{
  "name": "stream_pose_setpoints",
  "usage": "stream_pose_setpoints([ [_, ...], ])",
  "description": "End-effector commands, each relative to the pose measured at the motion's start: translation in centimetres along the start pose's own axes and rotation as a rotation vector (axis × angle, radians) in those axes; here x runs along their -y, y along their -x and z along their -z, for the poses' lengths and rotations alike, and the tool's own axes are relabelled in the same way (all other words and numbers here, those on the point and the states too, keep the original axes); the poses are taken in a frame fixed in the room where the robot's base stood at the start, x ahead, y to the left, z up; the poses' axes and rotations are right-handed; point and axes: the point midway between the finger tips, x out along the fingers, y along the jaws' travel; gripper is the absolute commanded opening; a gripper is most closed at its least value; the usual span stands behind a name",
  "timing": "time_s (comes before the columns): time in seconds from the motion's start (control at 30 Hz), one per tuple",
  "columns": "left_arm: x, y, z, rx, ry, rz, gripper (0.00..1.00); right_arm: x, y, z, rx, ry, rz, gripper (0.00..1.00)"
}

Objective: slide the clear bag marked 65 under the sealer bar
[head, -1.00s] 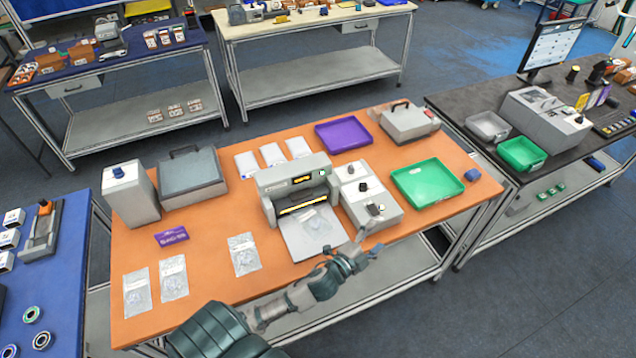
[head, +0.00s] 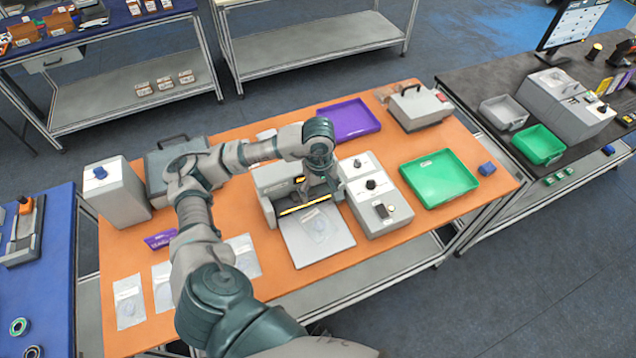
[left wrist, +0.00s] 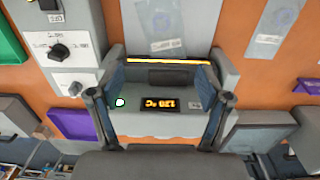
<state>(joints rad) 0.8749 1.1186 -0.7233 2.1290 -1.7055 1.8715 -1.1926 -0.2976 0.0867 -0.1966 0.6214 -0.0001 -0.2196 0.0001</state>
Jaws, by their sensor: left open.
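The sealer (head: 268,182) is a grey machine with a lit yellow strip along its bar and a flat grey plate (head: 338,243) in front. A clear bag (head: 318,226) lies on that plate, its far end close to the bar. The bag also shows in the left wrist view (left wrist: 166,22), where its label is too blurred to read. My left gripper (head: 322,188) is above the sealer, pointing down, open and empty. In the left wrist view its fingers (left wrist: 162,80) stand apart on either side of the sealer's display (left wrist: 160,104). My right gripper is out of view.
More clear bags (head: 129,302) lie at the table's front left. A control box (head: 375,200) with knobs stands right of the sealer. A green tray (head: 438,178) and a purple tray (head: 350,122) lie farther right and back. My left arm covers part of the table.

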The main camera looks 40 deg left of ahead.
Motion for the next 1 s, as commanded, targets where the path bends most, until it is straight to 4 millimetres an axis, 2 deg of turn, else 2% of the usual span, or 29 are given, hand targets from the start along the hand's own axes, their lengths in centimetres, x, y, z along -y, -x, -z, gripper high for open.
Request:
stream_pose_setpoints([
  [0.27, 0.1, 0.3, 0.2, -0.023, -0.001, 0.014, 0.78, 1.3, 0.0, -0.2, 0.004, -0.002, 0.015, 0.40],
  [0.47, 0.2, -0.3, 0.4, -0.017, -0.001, 0.013, 0.78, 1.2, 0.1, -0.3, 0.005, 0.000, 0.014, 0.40],
  [0.67, 0.4, -3.0, 0.7, -0.014, 0.001, 0.015, 0.78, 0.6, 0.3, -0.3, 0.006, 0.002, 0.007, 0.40],
  [1.0, 0.4, -9.7, 0.6, -0.013, 0.000, 0.014, 0.78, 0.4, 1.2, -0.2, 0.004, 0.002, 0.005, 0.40],
])
